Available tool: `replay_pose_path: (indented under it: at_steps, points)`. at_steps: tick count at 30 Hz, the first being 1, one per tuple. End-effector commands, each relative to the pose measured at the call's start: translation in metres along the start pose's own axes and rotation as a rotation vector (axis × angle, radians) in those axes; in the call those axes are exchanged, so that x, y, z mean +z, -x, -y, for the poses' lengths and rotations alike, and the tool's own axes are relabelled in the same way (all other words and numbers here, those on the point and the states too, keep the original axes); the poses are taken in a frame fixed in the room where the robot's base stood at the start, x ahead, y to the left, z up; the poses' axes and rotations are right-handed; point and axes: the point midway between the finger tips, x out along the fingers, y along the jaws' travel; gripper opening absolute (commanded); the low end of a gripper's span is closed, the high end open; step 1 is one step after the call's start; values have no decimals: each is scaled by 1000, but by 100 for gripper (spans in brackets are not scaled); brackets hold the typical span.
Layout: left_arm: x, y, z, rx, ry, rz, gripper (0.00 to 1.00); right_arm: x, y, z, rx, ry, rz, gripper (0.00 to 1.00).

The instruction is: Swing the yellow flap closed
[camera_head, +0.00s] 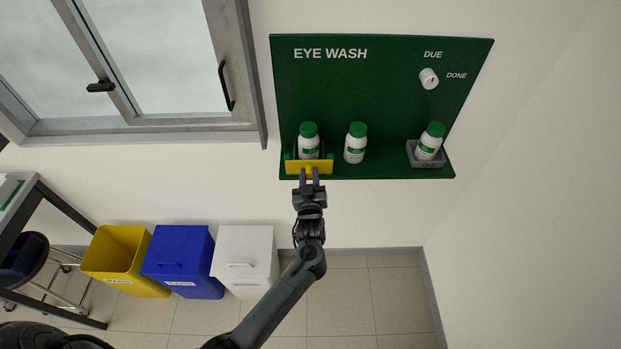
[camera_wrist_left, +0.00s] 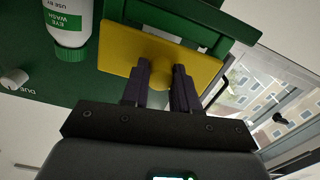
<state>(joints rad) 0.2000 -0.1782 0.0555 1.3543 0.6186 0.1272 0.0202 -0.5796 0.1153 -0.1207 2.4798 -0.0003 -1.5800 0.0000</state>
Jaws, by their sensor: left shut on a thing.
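The yellow flap (camera_head: 293,167) is a wide plate across the front of a green holder at the lower left of the eye wash board. It has a round yellow knob (camera_wrist_left: 160,79) in its middle. My left gripper (camera_head: 309,175) is at the flap from below, its two dark fingers on either side of the knob and shut on it. In the left wrist view the fingers (camera_wrist_left: 160,78) hide part of the flap. A white bottle with a green cap (camera_head: 308,143) stands in the holder behind the flap. I cannot tell whether the flap sits fully against the holder.
The green board (camera_head: 390,110) also carries a middle bottle (camera_head: 355,145) and a right bottle (camera_head: 430,143) in a grey tray (camera_head: 425,162). A white dial (camera_head: 429,79) sits near DUE and DONE. Yellow, blue and white bins stand below left. A window is at upper left.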

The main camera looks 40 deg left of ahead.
Motion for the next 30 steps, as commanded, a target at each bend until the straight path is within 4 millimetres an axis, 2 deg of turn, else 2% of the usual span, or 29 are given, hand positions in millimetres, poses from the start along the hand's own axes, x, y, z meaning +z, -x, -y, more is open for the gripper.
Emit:
replay_pose_path:
  at_steps: [3,4,9,23,30]
  points:
    - [0,-1,0,-1,0,0,0,0,0,0,0,0,0,43]
    - [0,-1,1,-1,0,0,30,0,0,0,0,0,0,43]
    - [0,-1,1,0,0,0,55,0,0,0,0,0,0,43]
    - [0,1,0,6,0,1,55,0,1,-2,7,8,2,43]
    - [0,16,-12,81,-2,13,55,-3,11,-3,8,7,2,43]
